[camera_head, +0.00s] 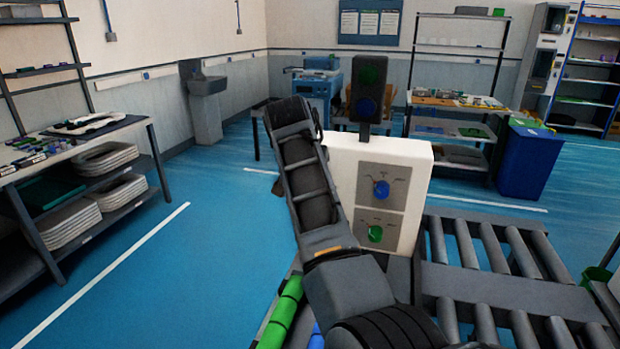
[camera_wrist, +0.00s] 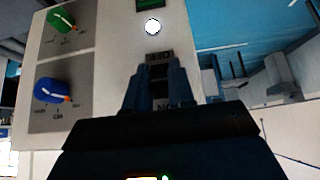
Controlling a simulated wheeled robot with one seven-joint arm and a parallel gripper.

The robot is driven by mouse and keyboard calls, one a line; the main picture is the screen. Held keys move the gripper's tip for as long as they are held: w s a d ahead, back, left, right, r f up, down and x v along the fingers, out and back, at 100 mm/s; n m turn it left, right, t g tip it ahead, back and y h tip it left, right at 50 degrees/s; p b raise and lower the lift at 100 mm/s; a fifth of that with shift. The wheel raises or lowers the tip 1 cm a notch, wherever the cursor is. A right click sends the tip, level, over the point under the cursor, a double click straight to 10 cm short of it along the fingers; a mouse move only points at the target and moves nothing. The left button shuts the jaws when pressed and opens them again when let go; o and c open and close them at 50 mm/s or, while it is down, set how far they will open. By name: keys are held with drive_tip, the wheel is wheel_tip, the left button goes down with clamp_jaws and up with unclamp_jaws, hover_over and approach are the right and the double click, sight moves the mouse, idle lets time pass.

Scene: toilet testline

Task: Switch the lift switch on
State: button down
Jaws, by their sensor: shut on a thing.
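The white control box (camera_head: 409,165) stands beside the roller conveyor. Its front has a blue knob (camera_head: 381,189) and a green knob (camera_head: 375,233). In the wrist view the box's panel (camera_wrist: 105,60) fills the left and middle, with the green knob (camera_wrist: 61,20) and blue knob (camera_wrist: 52,91) on a grey plate. The head view hides my fingertips.
A dark signal post with green and blue lamps (camera_head: 370,88) rises behind the box. The roller conveyor (camera_head: 500,262) lies at right, near a blue bin (camera_head: 530,160). A shelf with white trays (camera_head: 70,165) stands at left. The blue floor between is clear.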

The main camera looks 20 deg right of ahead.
idle(0.4)
drive_tip(key=c, duration=1)
unclamp_jaws()
drive_tip(key=shift+o, duration=0.2)
drive_tip(key=b+v, duration=0.1)
drive_tip(key=v, duration=0.6)
drive_tip(key=shift+r+b, duration=0.3)
drive_tip(key=shift+r, duration=0.15)
drive_tip(key=shift+s+a, duration=0.1)
